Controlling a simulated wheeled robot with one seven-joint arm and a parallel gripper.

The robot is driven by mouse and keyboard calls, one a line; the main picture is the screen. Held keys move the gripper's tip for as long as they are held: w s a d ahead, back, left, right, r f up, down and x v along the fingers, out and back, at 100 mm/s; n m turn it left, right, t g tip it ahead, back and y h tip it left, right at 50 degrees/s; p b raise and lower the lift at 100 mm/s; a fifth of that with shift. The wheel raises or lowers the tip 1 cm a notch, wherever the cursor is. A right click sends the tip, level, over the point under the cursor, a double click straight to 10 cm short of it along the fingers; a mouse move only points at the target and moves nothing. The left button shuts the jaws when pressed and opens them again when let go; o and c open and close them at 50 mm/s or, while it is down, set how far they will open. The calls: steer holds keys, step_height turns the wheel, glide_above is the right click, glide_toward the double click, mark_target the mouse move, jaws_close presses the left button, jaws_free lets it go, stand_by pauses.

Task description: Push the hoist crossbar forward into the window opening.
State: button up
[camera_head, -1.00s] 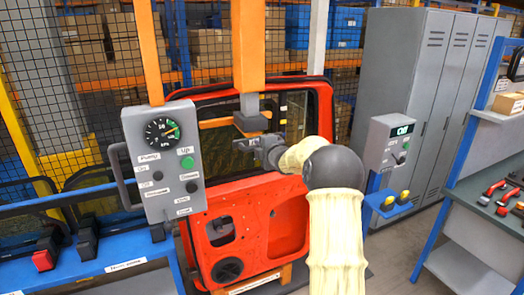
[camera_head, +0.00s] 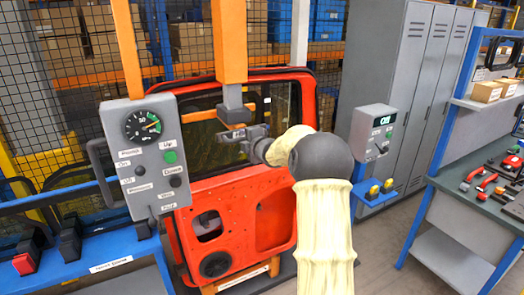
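The hoist's orange column (camera_head: 229,40) hangs down to a grey block (camera_head: 233,114). An orange crossbar (camera_head: 203,115) runs out at the block's left, in front of the window opening (camera_head: 200,150) of the red door (camera_head: 240,205). My gripper (camera_head: 235,135) is dark grey and points left, just below the block and close to the crossbar. My pale forearm and dark joint come in from the lower right. The fingertips are small and overlap the block, so contact and finger opening are not clear.
A grey control panel (camera_head: 148,150) with gauge and handle stands left of the door. A grey box with a display (camera_head: 374,133) is to the right, before grey lockers (camera_head: 400,60). A workbench with red tools (camera_head: 480,180) is at far right. Open floor shows between.

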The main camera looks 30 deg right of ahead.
steer(key=b+v, duration=0.4)
steer(key=v, duration=1.1)
steer(key=shift+s, duration=0.1)
steer(key=s+a+f+m+g, duration=0.6)
steer(key=s+a+f+m, duration=0.3)
steer(key=s+f, duration=0.2)
steer(key=s+a+f+m+g, duration=0.7)
steer(key=s+f, duration=0.5)
steer(key=s, duration=0.4)
steer(key=a+m, duration=0.2)
steer(key=a, duration=0.1)
steer(key=shift+a+f+h, duration=0.25)
steer(key=shift+h, duration=0.05)
